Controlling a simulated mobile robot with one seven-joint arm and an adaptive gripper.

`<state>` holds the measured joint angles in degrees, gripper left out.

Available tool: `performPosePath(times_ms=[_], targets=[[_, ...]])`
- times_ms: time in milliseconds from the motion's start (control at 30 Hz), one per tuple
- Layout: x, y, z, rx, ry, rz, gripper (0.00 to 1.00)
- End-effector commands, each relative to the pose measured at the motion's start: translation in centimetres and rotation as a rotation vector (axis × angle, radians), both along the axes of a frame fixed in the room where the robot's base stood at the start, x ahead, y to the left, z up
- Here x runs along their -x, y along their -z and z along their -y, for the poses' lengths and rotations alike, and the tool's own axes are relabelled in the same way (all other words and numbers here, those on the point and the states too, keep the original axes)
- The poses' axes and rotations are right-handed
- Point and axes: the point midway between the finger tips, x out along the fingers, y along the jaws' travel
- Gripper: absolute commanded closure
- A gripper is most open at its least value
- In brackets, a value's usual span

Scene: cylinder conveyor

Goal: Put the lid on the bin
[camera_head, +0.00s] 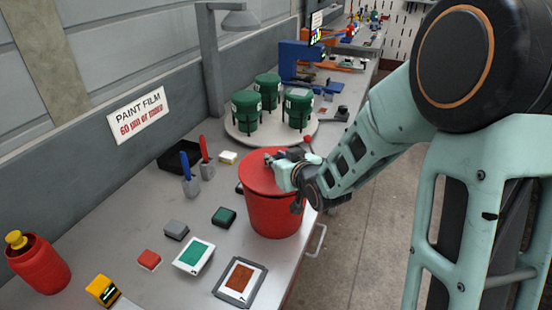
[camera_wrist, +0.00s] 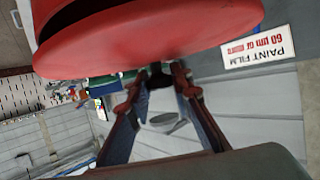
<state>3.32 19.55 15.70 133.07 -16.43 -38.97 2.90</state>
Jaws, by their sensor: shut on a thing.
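The red bin (camera_head: 275,218) stands upright near the right edge of the grey table in the head view. Its round red lid (camera_head: 260,182) is over the bin's mouth, covering the opening. In the wrist view the lid (camera_wrist: 150,45) fills the top, with a dark shadowed band between it and the bin wall at upper left. In the wrist view my fingertips (camera_wrist: 158,78) meet at the lid's face; the gripped part is mostly hidden.
A round stand (camera_head: 242,135) with green canisters (camera_head: 298,109) is behind the bin. The floor right of the table is clear.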

Motion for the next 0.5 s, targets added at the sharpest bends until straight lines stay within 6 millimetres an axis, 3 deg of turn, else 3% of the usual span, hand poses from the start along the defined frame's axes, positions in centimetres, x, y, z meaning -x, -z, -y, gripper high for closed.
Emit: performPosePath(times_ms=[500], targets=[[-0.03,0.99,-0.01,-0.001,0.000,0.002,1.00]])
